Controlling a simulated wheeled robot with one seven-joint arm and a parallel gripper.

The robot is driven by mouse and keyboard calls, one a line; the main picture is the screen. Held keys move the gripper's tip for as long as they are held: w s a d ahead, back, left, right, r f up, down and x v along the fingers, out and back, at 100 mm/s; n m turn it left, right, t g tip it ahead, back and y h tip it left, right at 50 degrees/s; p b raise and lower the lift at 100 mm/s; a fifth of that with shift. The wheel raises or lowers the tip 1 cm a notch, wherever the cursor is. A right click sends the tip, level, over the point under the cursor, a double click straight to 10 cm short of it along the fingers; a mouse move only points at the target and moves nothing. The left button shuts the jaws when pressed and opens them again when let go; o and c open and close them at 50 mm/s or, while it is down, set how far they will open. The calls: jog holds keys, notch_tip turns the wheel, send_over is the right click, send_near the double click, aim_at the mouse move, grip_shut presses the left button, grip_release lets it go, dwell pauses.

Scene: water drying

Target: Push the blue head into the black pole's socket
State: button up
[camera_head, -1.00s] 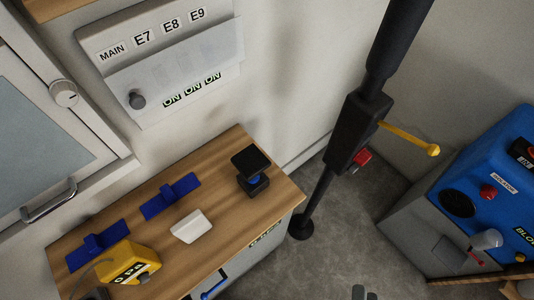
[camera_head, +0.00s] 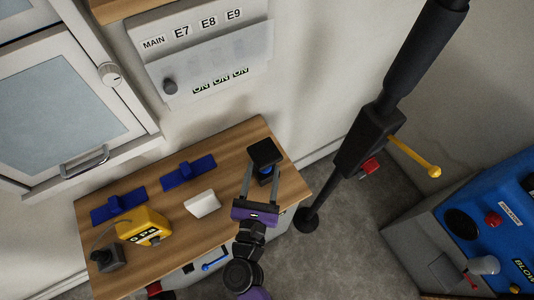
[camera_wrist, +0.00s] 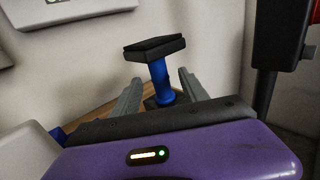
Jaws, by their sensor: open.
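A small piece with a black square top (camera_head: 264,152), a blue stem (camera_head: 266,170) and a black base stands upright on the wooden bench. In the wrist view its blue stem (camera_wrist: 162,82) shows under the tilted-looking black plate (camera_wrist: 154,48). My gripper (camera_head: 262,172) is open, with one finger on each side of this piece; contact cannot be told. The black pole (camera_head: 361,148) stands on the floor right of the bench, with a boxy middle part. I cannot make out a socket on it. Two flat blue pieces (camera_head: 188,172) (camera_head: 118,205) lie on the bench.
The bench (camera_head: 225,165) also holds a white block (camera_head: 202,204) and a yellow gauge (camera_head: 143,227). A yellow lever (camera_head: 414,156) and red knob (camera_head: 370,166) stick out from the pole. A blue-topped machine (camera_head: 480,220) stands at right. A panel (camera_head: 205,50) hangs behind the bench.

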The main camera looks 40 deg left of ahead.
aim_at(267, 150)
jog(key=shift+p+x, duration=0.65)
jog(key=shift+x, duration=2.9)
jog(key=shift+r, duration=0.1)
grip_shut()
